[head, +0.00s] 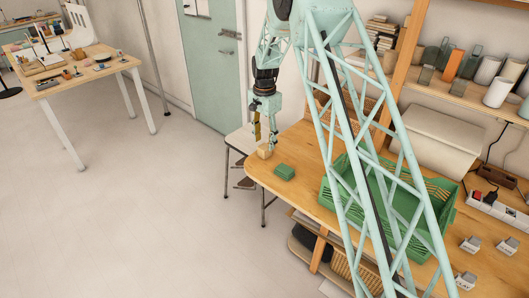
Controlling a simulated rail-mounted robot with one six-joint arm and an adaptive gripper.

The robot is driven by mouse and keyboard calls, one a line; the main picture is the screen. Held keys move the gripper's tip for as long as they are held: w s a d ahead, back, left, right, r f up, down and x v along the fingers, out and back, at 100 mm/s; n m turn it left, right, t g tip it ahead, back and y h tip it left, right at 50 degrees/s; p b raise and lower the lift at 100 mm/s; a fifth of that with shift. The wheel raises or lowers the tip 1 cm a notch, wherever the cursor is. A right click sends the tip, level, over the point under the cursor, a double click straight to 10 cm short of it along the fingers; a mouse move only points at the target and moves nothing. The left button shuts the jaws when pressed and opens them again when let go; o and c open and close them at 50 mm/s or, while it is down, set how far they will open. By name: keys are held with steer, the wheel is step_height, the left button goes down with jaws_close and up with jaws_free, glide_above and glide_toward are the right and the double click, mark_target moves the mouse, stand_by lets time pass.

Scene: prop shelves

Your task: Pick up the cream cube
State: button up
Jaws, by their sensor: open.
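The cream cube (264,152) sits near the far left corner of the wooden table (300,140). My gripper (264,140) hangs from my pale green arm just above and around the cube, pointing down. Its fingers are open. One finger shows at the right of the cube; whether it touches the cube cannot be told at this size.
A small green block (285,172) lies just in front of the cube. A green crate (440,188) stands to the right, partly behind my arm's lattice. Small labelled grey blocks (470,244) lie at the right. A white chair (241,141) stands beyond the table's left edge.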

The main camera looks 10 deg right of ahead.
mark_target(264, 147)
steer(key=shift+f+b, duration=0.5)
steer(key=shift+f, duration=2.1)
steer(key=shift+c, duration=0.7)
steer(key=c, duration=0.8)
